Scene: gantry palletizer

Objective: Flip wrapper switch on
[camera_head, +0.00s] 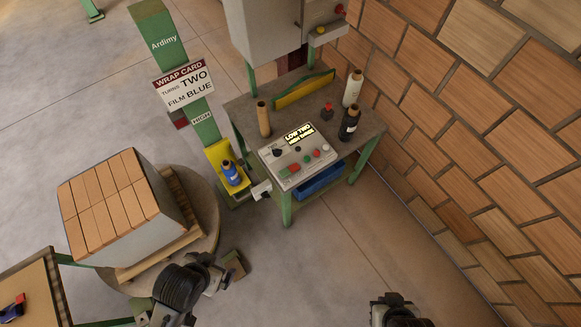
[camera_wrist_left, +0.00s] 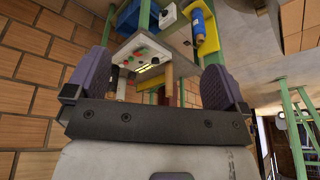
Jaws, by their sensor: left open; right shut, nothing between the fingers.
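The control panel (camera_head: 297,157) sits on the grey bench's front. It has a lit display (camera_head: 298,134) whose top line reads "LOW TWO", a dark knob (camera_head: 277,152) and several red and green buttons. Which control is the wrapper switch, and its position, I cannot tell. The panel also shows upside down in the left wrist view (camera_wrist_left: 140,52). My left gripper (camera_wrist_left: 158,78) is open and empty, its purple pads apart, short of the panel. My right gripper (camera_head: 396,302) is shut and empty at the bottom edge of the head view, well away from the panel.
A boxed pallet load (camera_head: 115,205) stands on a round turntable. A blue film roll (camera_head: 231,173) is on a yellow holder left of the panel. The wrap card (camera_head: 185,85) reads turns two, film blue. A brick wall (camera_head: 470,120) is at right.

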